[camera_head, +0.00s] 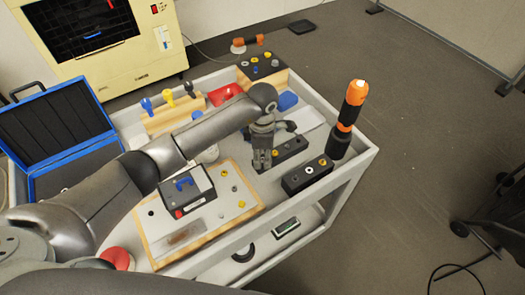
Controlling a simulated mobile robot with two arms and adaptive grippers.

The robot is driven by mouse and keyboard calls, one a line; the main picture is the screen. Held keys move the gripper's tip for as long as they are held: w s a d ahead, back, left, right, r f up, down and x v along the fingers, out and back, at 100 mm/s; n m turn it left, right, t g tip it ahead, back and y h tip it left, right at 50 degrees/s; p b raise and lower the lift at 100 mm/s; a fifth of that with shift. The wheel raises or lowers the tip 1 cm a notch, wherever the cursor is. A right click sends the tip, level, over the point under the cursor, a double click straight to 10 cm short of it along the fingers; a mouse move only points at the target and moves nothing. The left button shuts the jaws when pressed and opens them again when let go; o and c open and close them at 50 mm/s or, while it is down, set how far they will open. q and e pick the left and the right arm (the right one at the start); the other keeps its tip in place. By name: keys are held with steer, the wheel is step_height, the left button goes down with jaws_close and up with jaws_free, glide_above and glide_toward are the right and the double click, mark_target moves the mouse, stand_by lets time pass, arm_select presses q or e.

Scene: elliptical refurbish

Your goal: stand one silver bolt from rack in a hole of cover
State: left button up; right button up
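My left gripper (262,165) points down over the middle of the cart, in front of the left end of a low black block (291,147) with small spots on top. Its fingers look close together, but the view is too small to show a gap or a held bolt. A second black block (309,177) with a white ring and a yellow piece lies to the right. A dark-topped wooden rack (262,66) with silver and yellow pieces stands behind. A pale wood-edged panel (232,207) with several small pieces lies in front; I cannot tell which part is the cover. My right gripper is not in view.
A black-and-orange tool (347,118) stands upright at the cart's right edge. A small dark box (187,190) sits on the panel. A red bin (227,91), a row of coloured-handled tools (168,98) and an open blue case (60,126) are further back and left.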

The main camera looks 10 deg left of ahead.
mark_target(263, 159)
arm_select(q)
steer(key=shift+c, duration=0.2)
jaws_close()
steer(key=shift+r, duration=0.25)
steer(key=shift+r+p, duration=0.35)
steer(key=shift+r, duration=0.05)
steer(key=shift+r+p, duration=0.55)
steer(key=shift+r, duration=0.4)
steer(key=shift+r, duration=0.25)
steer(key=shift+r+p, duration=1.15)
steer(key=shift+r, duration=0.75)
